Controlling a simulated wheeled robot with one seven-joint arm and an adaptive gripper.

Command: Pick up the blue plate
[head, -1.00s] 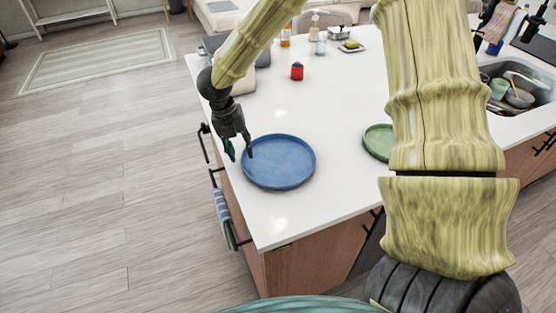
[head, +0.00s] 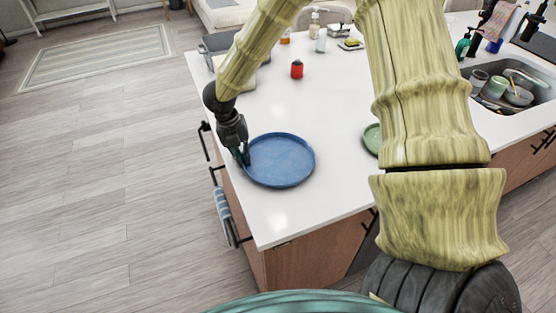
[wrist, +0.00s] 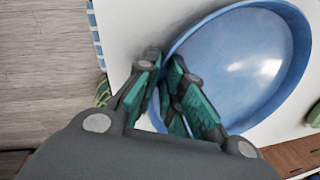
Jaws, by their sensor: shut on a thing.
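The blue plate (head: 282,160) lies on the white countertop near its left edge. It also shows in the wrist view (wrist: 245,65), at the upper right. My gripper (head: 243,158) is at the plate's left rim. In the wrist view my gripper (wrist: 165,82) has its green-padded fingers on either side of the rim, shut on it. The plate looks flat on the counter; I cannot see any gap under it. The stretch of rim between the fingers is hidden.
A green plate (head: 372,139) is partly behind my arm. A red container (head: 297,69) stands farther back. A sink with dishes (head: 510,90) is at the right. A striped towel (head: 225,213) hangs on the island's left side. The counter (head: 315,205) around the blue plate is clear.

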